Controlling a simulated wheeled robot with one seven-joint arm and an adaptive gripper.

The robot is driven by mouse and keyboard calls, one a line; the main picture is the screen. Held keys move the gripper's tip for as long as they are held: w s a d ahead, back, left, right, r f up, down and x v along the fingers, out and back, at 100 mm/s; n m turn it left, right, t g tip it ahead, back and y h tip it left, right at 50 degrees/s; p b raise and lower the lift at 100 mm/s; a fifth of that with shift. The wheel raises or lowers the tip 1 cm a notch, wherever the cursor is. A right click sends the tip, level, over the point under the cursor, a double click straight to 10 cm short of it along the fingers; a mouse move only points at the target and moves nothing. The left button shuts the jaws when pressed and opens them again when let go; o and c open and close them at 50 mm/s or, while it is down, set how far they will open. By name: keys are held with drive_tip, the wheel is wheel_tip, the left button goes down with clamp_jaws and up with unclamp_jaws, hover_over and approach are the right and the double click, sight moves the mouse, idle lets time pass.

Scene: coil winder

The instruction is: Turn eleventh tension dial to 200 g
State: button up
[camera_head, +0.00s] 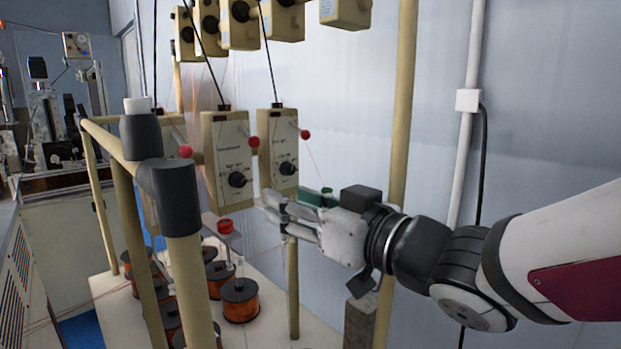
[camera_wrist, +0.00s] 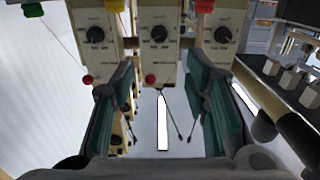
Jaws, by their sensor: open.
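Two cream tension boxes hang side by side in the head view, each with a black dial: the right dial (camera_head: 287,168) and the left dial (camera_head: 237,180). Each box has a red-tipped lever at its upper right. The wrist view, turned upside down, shows a left dial (camera_wrist: 95,34), a middle dial (camera_wrist: 159,34) and a right dial (camera_wrist: 222,35). My gripper (camera_head: 274,214) is open and empty, just below the right box. In the wrist view its fingertips (camera_wrist: 160,72) flank the middle box, with its dial beyond them. Dial numbers are too small to read; I cannot tell which is eleventh.
Cream frame posts stand at the front left (camera_head: 190,270) and behind my gripper (camera_head: 402,110). Copper wire spools (camera_head: 240,302) sit on the white shelf below. More boxes (camera_head: 238,25) hang above. Thin wires run between them.

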sight(241, 180)
drive_tip(key=x, duration=1.3)
drive_tip(key=shift+w+a+p, duration=0.1)
drive_tip(key=shift+w+p, duration=0.1)
drive_tip(key=shift+p, duration=0.1)
clamp_jaws()
